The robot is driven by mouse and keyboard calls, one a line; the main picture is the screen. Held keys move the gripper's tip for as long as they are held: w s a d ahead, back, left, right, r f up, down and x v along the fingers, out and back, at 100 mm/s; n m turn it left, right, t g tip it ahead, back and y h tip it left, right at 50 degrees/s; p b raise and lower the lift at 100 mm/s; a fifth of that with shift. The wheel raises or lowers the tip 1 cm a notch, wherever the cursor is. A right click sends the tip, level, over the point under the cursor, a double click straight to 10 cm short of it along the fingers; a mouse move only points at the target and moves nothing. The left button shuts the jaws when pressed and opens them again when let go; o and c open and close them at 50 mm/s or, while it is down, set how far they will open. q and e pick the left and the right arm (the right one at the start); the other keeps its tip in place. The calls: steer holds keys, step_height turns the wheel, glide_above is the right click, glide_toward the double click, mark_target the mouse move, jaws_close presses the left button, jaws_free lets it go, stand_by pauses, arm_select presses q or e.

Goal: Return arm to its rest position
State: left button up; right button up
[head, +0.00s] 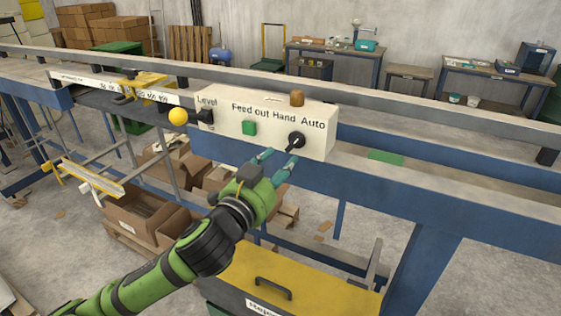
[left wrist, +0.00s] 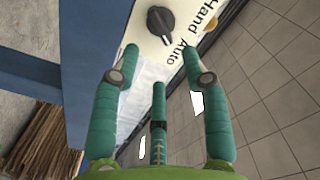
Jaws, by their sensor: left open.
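My left arm comes in from the lower left in the head view. My left gripper (head: 277,163) has its teal fingers spread just in front of and below the black rotary knob (head: 297,140) on the cream control panel (head: 222,119). In the left wrist view the left gripper (left wrist: 160,62) is open and empty, its fingers apart with the knob (left wrist: 160,24) beyond the tips. The knob sits near the words "Hand" and "Auto". I cannot tell whether a fingertip touches it. My right gripper is not in view.
The panel also has a green button (head: 249,128), a black switch (head: 205,116), a yellow ball knob (head: 178,116) and an orange-brown cap (head: 297,98). The blue machine frame (head: 450,198) runs across. Below are a yellow lid (head: 300,284) and cardboard boxes (head: 142,212).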

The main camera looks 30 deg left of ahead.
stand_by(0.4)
arm_select(q)
steer(key=s+f+n+g, duration=0.2)
steer(key=s+f+g, duration=0.15)
steer(key=f, duration=0.85)
steer(key=s+d+f+n+g, duration=0.1)
steer(key=s+d+f+g, duration=0.1)
steer(key=s+f+g, duration=0.35)
steer(key=s+d+f+n+g+h, duration=0.1)
steer(key=s+d+f+g, duration=0.15)
steer(key=s+f, duration=0.6)
steer(key=s+d+f+n+g, duration=0.1)
steer(key=s+d+f+g, duration=0.2)
steer(key=s+f, duration=0.4)
step_height(320, 180, down, 24)
steer(key=r+g+b, duration=0.1)
steer(key=b, duration=0.1)
steer(key=s+a+f+g+b, duration=0.1)
steer(key=s+a+f+b, duration=0.2)
steer(key=s+f, duration=1.4)
step_height(320, 180, down, 2)
steer(key=shift+a+m, duration=0.15)
steer(key=shift+m, duration=0.25)
